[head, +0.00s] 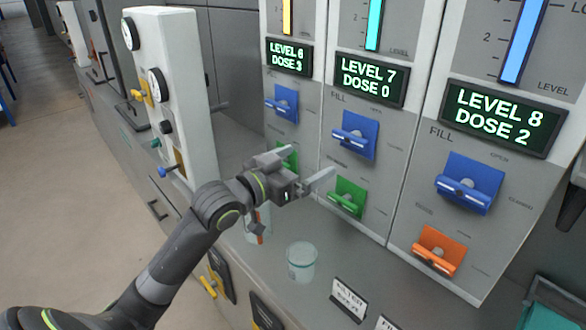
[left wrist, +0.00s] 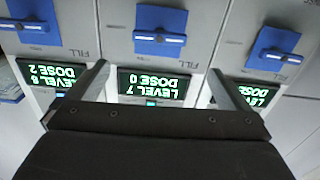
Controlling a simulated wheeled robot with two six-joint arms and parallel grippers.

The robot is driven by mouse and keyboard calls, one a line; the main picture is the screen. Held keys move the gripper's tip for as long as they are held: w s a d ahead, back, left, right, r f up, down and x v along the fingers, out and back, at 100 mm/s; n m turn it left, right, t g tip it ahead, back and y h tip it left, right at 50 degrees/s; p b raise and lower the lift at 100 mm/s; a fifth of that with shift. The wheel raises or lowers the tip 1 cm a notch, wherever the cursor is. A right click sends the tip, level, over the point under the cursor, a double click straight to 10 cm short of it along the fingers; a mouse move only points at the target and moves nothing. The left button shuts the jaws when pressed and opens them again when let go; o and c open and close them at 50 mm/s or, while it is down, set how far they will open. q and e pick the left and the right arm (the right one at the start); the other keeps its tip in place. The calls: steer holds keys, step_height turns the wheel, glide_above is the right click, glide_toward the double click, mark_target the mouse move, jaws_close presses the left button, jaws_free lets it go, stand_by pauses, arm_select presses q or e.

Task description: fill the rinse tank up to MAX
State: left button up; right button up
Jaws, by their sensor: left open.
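Three tank panels stand in a row in the head view. Their displays read LEVEL 6 DOSE 3 (head: 289,57), LEVEL 7 DOSE 0 (head: 370,79) and LEVEL 8 DOSE 2 (head: 507,118). Each has a blue FILL lever: left (head: 282,102), middle (head: 355,135), right (head: 468,183). I cannot read which panel is the rinse tank, and no MAX mark shows. My left gripper (head: 305,168) is open and empty in front of the panels, below and left of the middle blue lever. The left wrist view is upside down, with the middle blue lever (left wrist: 159,32) beyond the open fingers (left wrist: 158,68).
Lower levers are green on the middle panel (head: 347,197) and orange on the right panel (head: 438,250). A clear beaker (head: 301,262) stands on the counter below the gripper. A white gauge column (head: 172,95) rises at left. A small sign (head: 348,299) stands at the front.

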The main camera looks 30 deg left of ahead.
mark_target(347, 141)
arm_select(q)
steer(key=shift+v, duration=1.05)
stand_by(0.6)
steer(key=p+x, duration=1.4)
steer(key=x, duration=0.3)
steer(key=shift+w+d+f, duration=0.1)
steer(key=shift+w, duration=0.05)
stand_by(0.3)
steer(key=c, duration=0.7)
